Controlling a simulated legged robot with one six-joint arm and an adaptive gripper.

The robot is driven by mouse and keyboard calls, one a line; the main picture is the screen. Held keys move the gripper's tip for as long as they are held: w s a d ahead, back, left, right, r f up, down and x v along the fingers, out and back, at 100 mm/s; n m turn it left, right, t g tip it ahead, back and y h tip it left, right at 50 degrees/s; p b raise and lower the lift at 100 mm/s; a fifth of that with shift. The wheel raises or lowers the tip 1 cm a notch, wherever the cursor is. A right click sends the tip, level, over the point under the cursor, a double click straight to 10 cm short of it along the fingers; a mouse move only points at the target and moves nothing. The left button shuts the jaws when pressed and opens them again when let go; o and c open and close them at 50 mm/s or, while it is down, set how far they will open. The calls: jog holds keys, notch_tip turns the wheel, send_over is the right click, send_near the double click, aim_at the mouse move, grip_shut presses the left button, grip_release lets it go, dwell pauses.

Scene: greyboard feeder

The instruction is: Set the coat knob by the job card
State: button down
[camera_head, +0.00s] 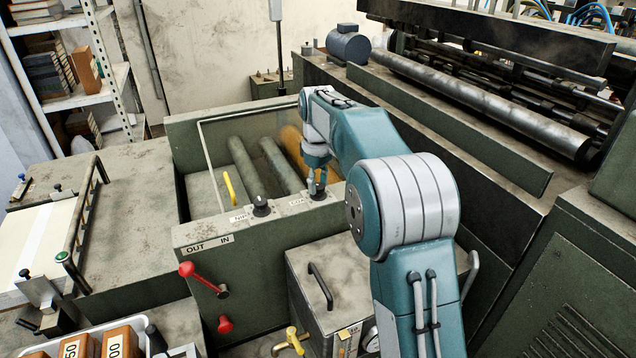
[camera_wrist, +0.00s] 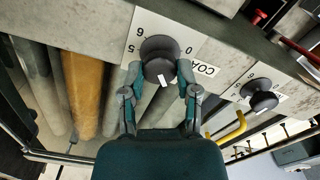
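The coat knob (camera_wrist: 158,47) is a dark round knob with a white pointer mark, on a pale numbered dial plate with a partly hidden COAT label (camera_wrist: 206,68). My gripper (camera_wrist: 161,76) is at this knob, one finger on each side of it. I cannot tell whether the fingers press on it or stand slightly apart. In the camera_head view my gripper (camera_head: 317,188) points down onto the panel top and hides most of the knob.
A second dark knob (camera_head: 261,206) with its own dial stands left of my gripper, also visible in the wrist view (camera_wrist: 260,96). A yellow handle (camera_head: 229,188) rises near it. A red lever (camera_head: 202,278) marked OUT and IN is on the panel front. Rollers (camera_head: 245,167) lie behind.

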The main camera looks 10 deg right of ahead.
jog(key=shift+f, duration=0.1)
jog(key=m, duration=0.3)
jog(key=shift+m, duration=0.4)
jog(key=shift+f+m, duration=0.1)
jog(key=shift+m, duration=1.9)
jog(key=shift+c, duration=1.7)
grip_release()
